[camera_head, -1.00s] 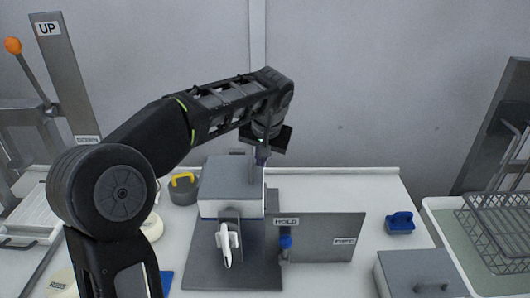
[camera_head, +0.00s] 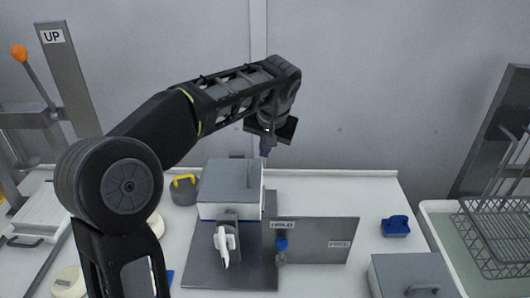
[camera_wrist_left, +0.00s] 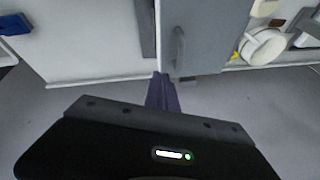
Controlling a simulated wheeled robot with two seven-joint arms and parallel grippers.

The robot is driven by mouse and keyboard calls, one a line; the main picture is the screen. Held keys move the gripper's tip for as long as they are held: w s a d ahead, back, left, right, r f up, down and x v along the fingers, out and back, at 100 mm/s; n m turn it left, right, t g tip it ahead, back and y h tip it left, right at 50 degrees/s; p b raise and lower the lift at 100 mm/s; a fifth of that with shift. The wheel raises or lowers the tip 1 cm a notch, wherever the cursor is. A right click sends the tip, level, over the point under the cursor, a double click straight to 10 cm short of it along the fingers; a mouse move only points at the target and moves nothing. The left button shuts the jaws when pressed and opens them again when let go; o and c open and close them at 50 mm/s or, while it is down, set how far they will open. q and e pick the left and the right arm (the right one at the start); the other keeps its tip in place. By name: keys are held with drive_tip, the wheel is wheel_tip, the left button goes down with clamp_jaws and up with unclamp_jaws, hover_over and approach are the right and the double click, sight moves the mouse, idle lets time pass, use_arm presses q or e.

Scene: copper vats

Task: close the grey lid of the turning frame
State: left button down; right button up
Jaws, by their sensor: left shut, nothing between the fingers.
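The turning frame stands in the middle of the table on a dark grey base plate (camera_head: 205,270). Its grey lid (camera_head: 230,174) lies flat over the white body in the head view; I cannot tell whether it is fully seated. A white handle (camera_head: 223,245) is on the front. In the left wrist view a grey surface with a grey handle (camera_wrist_left: 180,48) shows beyond the fingers. My left gripper (camera_head: 265,151) is shut and empty, with purple fingers pointing down behind the lid's back right corner, apparently not touching it. The fingers also show in the wrist view (camera_wrist_left: 162,94). My right gripper is not in view.
A grey upright panel marked HOLD (camera_head: 318,242), with a blue knob (camera_head: 281,244), stands right of the frame. A yellow-handled grey pot (camera_head: 184,190) is left of it. A blue block (camera_head: 396,226) and a grey box (camera_head: 410,275) are farther right. The back right table is clear.

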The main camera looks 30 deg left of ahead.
use_arm(q)
drive_tip(key=d+r+b, duration=0.1)
drive_tip(key=d+r, duration=0.1)
drive_tip(key=d, duration=0.6)
drive_tip(key=shift+w+d, duration=0.15)
drive_tip(key=shift+d, duration=0.2)
drive_tip(key=shift+f, duration=0.1)
